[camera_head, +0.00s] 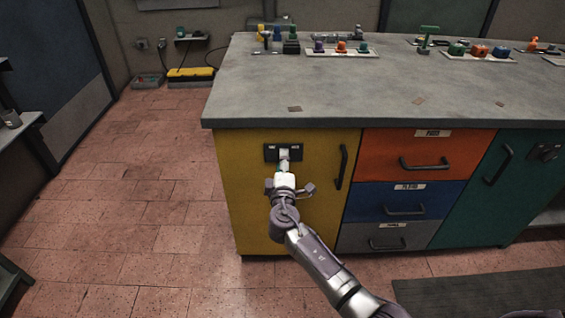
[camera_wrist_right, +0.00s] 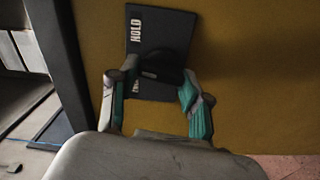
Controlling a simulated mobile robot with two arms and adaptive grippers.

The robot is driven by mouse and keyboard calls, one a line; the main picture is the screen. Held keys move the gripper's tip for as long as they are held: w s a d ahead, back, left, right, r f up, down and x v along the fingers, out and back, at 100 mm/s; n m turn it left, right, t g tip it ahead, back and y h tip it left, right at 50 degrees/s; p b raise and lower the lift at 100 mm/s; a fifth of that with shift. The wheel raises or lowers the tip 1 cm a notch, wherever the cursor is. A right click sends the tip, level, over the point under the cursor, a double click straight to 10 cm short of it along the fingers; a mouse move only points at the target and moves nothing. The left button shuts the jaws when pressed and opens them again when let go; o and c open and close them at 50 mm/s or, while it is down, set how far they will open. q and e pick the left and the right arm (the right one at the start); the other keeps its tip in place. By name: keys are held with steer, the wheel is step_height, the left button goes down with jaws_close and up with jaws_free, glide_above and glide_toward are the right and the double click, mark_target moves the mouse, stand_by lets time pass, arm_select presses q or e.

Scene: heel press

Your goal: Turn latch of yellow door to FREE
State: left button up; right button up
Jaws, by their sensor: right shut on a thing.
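The yellow door (camera_head: 240,195) is at the left end of the workbench and looks closed. Its black latch plate (camera_head: 270,153) is near the top of the door; the wrist view shows the plate (camera_wrist_right: 165,25) with the word HOLD and a second label mostly hidden. The dark latch knob (camera_wrist_right: 162,63) is in front of the plate, and its exact angle is hard to tell. My right gripper (camera_head: 283,162) is at the latch. In the wrist view its teal-padded fingers (camera_wrist_right: 157,92) are on either side of the knob, shut on it. My left gripper is not in view.
The yellow door's black handle (camera_head: 342,167) is right of the latch. Orange (camera_head: 430,155), blue and grey drawers and a green door (camera_head: 470,190) are further right. The grey worktop (camera_head: 350,95) overhangs above. The tiled floor to the left is open.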

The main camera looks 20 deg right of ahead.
arm_select(q)
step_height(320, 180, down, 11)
steer(key=p, duration=0.3)
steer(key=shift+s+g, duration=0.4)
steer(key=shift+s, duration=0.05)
arm_select(e)
steer(key=shift+f+n, duration=0.15)
steer(key=shift+n, duration=2.6)
steer(key=shift+f+n, duration=0.15)
steer(key=shift+n, duration=2.6)
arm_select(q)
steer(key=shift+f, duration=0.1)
arm_select(e)
steer(key=o, duration=1.2)
steer(key=shift+c, duration=0.2)
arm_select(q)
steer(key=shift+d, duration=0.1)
